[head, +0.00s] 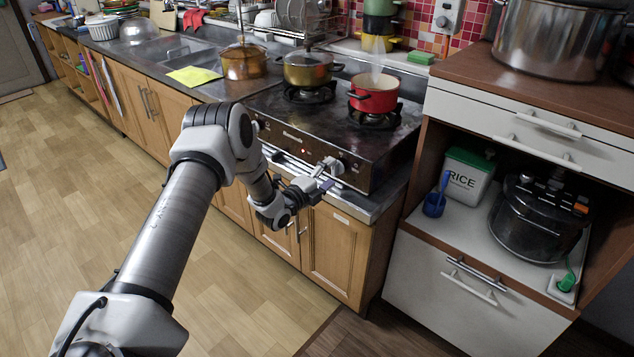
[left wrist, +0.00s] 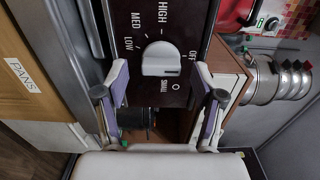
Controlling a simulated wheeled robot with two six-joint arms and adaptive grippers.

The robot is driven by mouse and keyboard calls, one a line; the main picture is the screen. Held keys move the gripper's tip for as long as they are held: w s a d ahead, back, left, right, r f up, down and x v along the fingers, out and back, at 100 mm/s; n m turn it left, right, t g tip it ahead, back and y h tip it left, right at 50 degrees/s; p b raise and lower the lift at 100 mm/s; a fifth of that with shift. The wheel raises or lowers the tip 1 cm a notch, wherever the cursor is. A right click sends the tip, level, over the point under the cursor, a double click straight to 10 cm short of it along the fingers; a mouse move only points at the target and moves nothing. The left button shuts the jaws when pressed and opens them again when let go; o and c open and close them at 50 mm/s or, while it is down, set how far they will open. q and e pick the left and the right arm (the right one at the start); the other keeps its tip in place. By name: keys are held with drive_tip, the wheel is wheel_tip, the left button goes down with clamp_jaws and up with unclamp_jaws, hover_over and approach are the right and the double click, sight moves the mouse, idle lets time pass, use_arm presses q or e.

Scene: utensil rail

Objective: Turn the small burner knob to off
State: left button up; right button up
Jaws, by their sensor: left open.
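The small burner knob (left wrist: 160,58) is pale, with HIGH, MED, LOW, OFF and SMALL printed around it on the dark stove panel. I cannot tell for sure which mark it points at. In the head view, the stove (head: 330,138) has this knob at its front right, partly hidden by my gripper. My left gripper (head: 325,172) is at the stove front. In the left wrist view, my left gripper (left wrist: 161,80) is open, with one finger on each side of the knob and gaps to it. My right gripper is not in view.
A steaming red pot (head: 374,95) and a brass pot (head: 307,70) stand on the burners. A red light (head: 305,150) shows on the panel. A wooden cabinet (head: 500,75) with a rice bin (head: 468,180) stands right of the stove. The floor left is clear.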

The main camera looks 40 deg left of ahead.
use_arm(q)
drive_tip(key=s, duration=1)
drive_tip(key=shift+a, duration=0.35)
drive_tip(key=shift+s, duration=0.1)
